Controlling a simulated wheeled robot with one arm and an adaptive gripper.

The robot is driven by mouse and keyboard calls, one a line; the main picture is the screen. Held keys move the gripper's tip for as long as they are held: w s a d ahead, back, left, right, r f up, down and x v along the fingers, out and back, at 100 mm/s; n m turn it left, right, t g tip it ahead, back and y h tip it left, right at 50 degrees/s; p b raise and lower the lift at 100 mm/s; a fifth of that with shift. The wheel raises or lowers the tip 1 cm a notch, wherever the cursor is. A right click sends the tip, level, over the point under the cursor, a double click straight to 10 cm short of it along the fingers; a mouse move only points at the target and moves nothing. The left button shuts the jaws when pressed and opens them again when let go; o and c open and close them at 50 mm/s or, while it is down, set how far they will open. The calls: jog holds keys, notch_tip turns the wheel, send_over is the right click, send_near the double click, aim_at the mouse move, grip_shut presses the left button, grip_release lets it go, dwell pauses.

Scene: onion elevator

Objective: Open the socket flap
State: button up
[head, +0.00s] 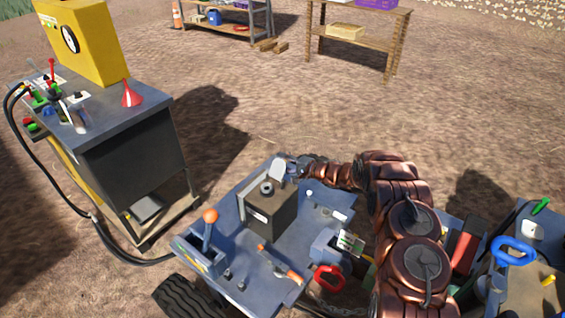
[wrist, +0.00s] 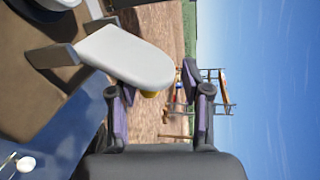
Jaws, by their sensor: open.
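The socket flap (head: 277,171) is a pale, rounded plate at the back edge of a brown box (head: 269,216) on the cart. It stands raised and tilted, with the round socket (head: 266,187) uncovered on the box top. In the wrist view, which is turned sideways, the flap (wrist: 128,55) rises from a hinge bracket at the left. My gripper (head: 291,166) is just behind the flap. Its two fingers (wrist: 161,100) are apart with nothing between them. The flap's free end is close to one finger; I cannot tell whether they touch.
The blue-grey cart top (head: 235,262) carries an orange-knobbed lever (head: 210,217), an orange-handled lever (head: 294,277) and a red ring handle (head: 329,278) near the box. A dark machine (head: 135,155) with a cable stands left. Shelves (head: 355,40) stand far back, with open ground between.

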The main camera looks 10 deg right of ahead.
jog(key=v, duration=1.1)
jog(key=shift+s+d, duration=0.15)
jog(key=shift+r, duration=0.1)
